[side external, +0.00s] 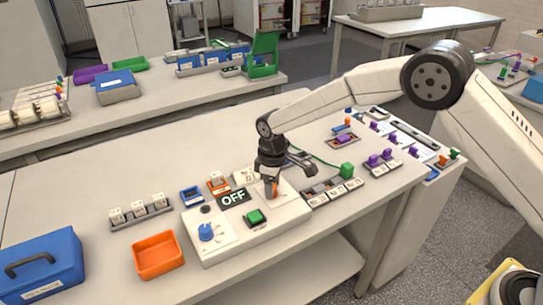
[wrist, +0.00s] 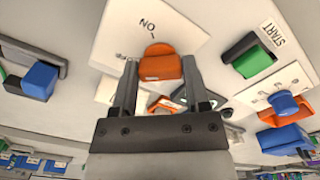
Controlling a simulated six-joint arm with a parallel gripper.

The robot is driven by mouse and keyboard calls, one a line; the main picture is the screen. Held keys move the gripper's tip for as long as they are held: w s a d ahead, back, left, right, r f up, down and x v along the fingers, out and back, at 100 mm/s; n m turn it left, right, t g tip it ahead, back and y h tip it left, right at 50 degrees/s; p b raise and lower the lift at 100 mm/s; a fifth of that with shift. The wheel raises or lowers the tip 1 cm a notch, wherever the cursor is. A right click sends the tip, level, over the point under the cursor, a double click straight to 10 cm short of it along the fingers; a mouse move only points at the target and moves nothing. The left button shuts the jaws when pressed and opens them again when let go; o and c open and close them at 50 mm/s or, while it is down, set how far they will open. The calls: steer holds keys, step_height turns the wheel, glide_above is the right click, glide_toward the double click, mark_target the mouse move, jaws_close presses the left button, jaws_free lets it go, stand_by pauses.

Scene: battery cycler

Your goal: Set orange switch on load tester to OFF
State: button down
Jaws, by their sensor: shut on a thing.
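The load tester (side external: 285,228) is a white box on the bench, with a black display (side external: 234,197) that reads OFF. The orange switch (wrist: 160,66) sits on a pale square plate with an ON label (wrist: 148,26) on the far side of it in the wrist view. My gripper (side external: 272,188) points down over the tester's right part in the side view. In the wrist view my gripper (wrist: 160,72) has its two dark fingers on either side of the switch, shut on it. The lower part of the switch plate is hidden by the fingers.
On the tester are a green START button (side external: 256,217) and a blue knob (side external: 207,232). An orange tray (side external: 158,255) and a blue case (side external: 40,264) stand to the left. Battery racks (side external: 333,192) stand close to the right.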

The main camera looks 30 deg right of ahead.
stand_by(0.3)
steer(key=shift+c, duration=0.4)
jaws_free()
steer(key=shift+r, duration=0.1)
steer(key=shift+r, duration=3.85)
steer(key=s+d+m+t, duration=0.1)
steer(key=s+d+m, duration=0.3)
steer(key=s+d, duration=0.4)
steer(key=s+d+m+t, duration=0.1)
steer(key=s+d+m, duration=0.3)
steer(key=s, duration=1.2)
steer(key=d, duration=0.4)
steer(key=shift+s+d+t, duration=0.3)
steer(key=shift+s, duration=0.05)
